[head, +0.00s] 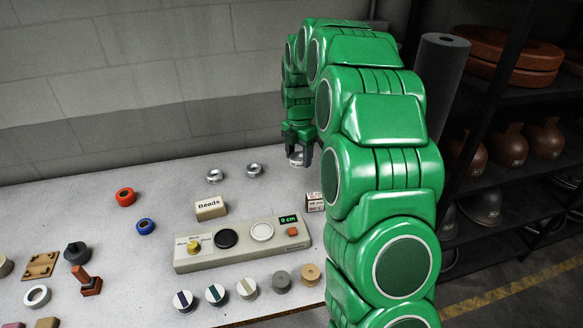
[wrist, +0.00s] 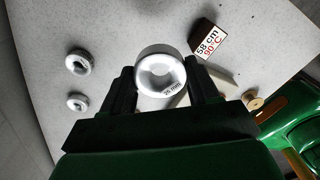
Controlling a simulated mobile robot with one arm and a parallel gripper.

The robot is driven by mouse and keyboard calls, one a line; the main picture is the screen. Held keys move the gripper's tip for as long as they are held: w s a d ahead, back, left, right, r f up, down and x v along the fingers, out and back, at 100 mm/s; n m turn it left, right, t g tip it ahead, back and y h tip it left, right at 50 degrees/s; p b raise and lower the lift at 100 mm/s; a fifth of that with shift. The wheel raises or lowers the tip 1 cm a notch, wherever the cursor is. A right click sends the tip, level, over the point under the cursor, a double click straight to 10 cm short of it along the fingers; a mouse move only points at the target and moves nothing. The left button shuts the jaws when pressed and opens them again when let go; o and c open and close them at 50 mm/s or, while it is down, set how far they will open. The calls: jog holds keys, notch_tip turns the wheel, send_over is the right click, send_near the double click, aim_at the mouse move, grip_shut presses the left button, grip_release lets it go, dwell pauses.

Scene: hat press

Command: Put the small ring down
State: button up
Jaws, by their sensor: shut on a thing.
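My gripper (head: 298,152) is shut on a small silver ring (wrist: 160,72), one finger on each side of it in the wrist view (wrist: 162,84). The ring's face bears a small mm marking that I cannot read surely. In the head view the held ring (head: 298,160) shows just below the fingers, over the back right of the table (head: 100,215). I cannot tell whether it touches the surface. Two similar silver rings, one (head: 215,175) and another (head: 254,169), lie left of my gripper. They also show at the left in the wrist view.
A small box (wrist: 208,40) labelled 58 cm, 90°C stands close by the held ring. A Beads block (head: 210,208) and a control panel (head: 190,264) reading 0 cm are nearer the front. Red and blue rings lie left. Shelving (head: 500,170) stands right. Bare table surrounds the silver rings.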

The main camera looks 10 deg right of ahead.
jog(key=shift+w+d+f, duration=0.15)
jog(key=shift+w, duration=0.35)
jog(key=w+f, duration=0.2)
jog(key=w, duration=0.2)
jog(key=w+f, duration=0.3)
jog(key=w, duration=0.1)
jog(key=w+d+f, duration=0.1)
jog(key=w+f, duration=0.2)
jog(key=w, duration=0.1)
jog(key=shift+w+f, duration=0.6)
jog(key=shift+f, duration=0.15)
jog(key=shift+w+f, duration=0.15)
jog(key=shift+f, duration=1.5)
jog(key=shift+f, duration=0.1)
jog(key=o, duration=1.1)
